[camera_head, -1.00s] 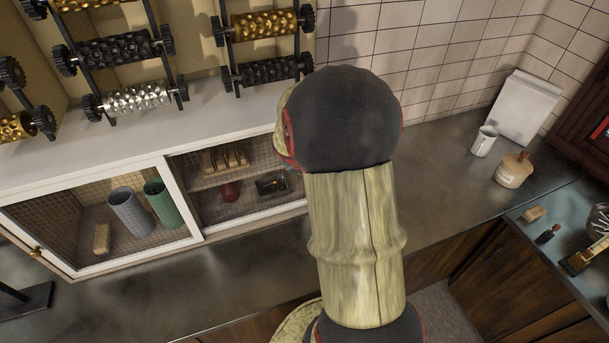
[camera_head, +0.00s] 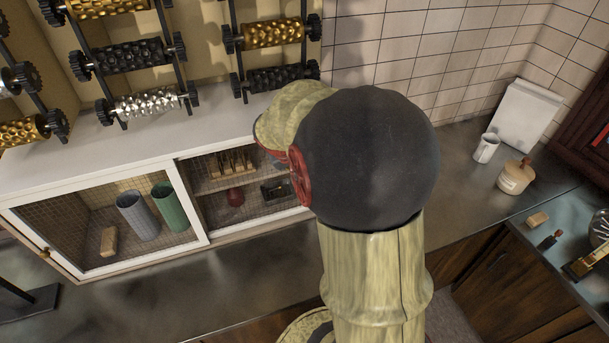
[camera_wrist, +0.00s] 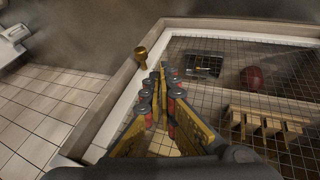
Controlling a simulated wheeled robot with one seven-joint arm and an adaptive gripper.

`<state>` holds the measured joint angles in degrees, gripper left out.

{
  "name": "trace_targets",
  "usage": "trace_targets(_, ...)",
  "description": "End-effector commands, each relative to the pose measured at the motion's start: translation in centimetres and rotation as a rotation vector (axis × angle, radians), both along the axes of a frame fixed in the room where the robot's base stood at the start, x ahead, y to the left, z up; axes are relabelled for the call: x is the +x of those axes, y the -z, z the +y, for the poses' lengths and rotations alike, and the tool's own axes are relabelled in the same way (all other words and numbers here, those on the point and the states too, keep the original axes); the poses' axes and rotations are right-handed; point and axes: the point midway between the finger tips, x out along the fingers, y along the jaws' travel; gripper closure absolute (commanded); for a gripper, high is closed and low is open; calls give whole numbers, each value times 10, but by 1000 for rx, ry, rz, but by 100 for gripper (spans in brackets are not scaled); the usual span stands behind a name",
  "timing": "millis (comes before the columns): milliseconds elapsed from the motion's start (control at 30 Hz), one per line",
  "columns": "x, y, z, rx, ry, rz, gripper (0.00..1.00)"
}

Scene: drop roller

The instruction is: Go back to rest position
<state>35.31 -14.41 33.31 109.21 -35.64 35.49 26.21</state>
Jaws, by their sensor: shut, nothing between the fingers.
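My gripper (camera_wrist: 160,78) shows only in the wrist view. Its two yellow fingers with red and grey pads are together and hold nothing. It is in front of the mesh front of the white cabinet (camera_head: 205,205), near a brass knob (camera_wrist: 140,52) on the frame; whether it touches cannot be told. In the head view my arm stands across the middle, and the gripper is hidden behind it.
Patterned rollers (camera_head: 130,55) hang on racks above the cabinet. The cabinet holds cups (camera_head: 137,215), a red object (camera_wrist: 251,77) and a wooden rack (camera_wrist: 262,124). A white mug (camera_head: 486,148) and a lidded jar (camera_head: 514,178) stand on the right counter.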

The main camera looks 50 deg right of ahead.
Motion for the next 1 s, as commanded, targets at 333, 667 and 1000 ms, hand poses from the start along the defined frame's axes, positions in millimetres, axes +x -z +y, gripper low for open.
trace_targets(333, -3, -23, 13, 1, 0, 1, 100)
trace_targets(667, -7, -20, 17, 13, -36, 38, 100)
trace_targets(1000, -54, -6, 139, 205, -163, 70, 100)
